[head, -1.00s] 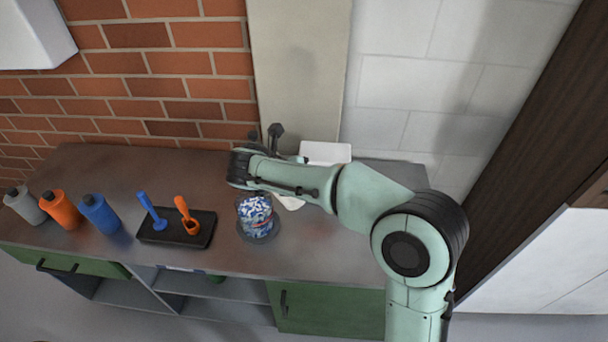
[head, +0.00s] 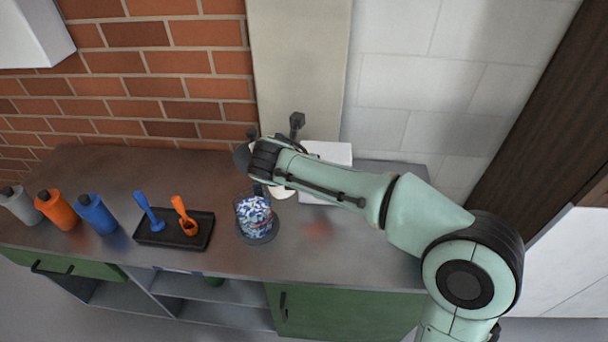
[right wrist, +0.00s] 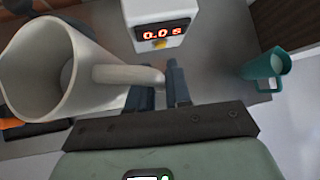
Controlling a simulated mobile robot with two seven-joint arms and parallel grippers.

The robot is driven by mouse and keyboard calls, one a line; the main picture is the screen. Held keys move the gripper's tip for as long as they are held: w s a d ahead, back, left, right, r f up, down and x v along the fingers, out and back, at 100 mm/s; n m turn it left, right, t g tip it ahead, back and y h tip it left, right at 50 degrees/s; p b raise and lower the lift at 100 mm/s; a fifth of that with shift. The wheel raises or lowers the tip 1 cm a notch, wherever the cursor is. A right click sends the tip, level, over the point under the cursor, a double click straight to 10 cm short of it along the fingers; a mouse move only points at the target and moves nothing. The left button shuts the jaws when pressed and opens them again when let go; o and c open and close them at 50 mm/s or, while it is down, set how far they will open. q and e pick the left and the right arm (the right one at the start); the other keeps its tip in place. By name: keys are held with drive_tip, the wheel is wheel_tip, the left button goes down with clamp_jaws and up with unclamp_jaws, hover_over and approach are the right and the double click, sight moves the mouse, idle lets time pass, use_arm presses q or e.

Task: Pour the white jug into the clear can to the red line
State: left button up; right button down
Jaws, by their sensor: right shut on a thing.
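The clear can (head: 254,214) stands upright on a dark round base on the counter, with a blue-and-white pattern showing over most of its height. I cannot make out its red line or liquid level clearly. The white jug (right wrist: 60,70) is large at the left of the right wrist view, its pale inside showing; its contents cannot be told. My right gripper (right wrist: 162,84) is shut on the jug's handle. In the head view my right gripper (head: 256,160) is behind the can, and my arm hides most of the jug (head: 281,192). My left gripper is out of view.
A white device (right wrist: 162,25) displays 0.0 s. A teal jug (right wrist: 268,68) stands at right in the right wrist view. A black tray (head: 176,236) holds a blue and an orange tool. Grey, orange and blue bottles (head: 97,213) stand at left.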

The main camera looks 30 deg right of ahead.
drive_tip(key=shift+r+m+t+b, duration=0.25)
drive_tip(key=shift+m+t+b, duration=0.05)
drive_tip(key=shift+t, duration=0.1)
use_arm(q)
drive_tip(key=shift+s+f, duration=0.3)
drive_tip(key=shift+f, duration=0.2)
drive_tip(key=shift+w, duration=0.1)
use_arm(e)
drive_tip(key=shift+w+r, duration=0.1)
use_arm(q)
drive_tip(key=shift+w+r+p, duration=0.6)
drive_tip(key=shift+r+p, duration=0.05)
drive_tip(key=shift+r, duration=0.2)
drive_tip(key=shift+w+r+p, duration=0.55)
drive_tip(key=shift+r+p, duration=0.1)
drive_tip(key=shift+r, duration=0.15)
use_arm(e)
drive_tip(key=shift+m+t+y, duration=0.3)
drive_tip(key=shift+t+y, duration=0.2)
drive_tip(key=shift+y, duration=0.2)
drive_tip(key=shift+r, duration=2.9)
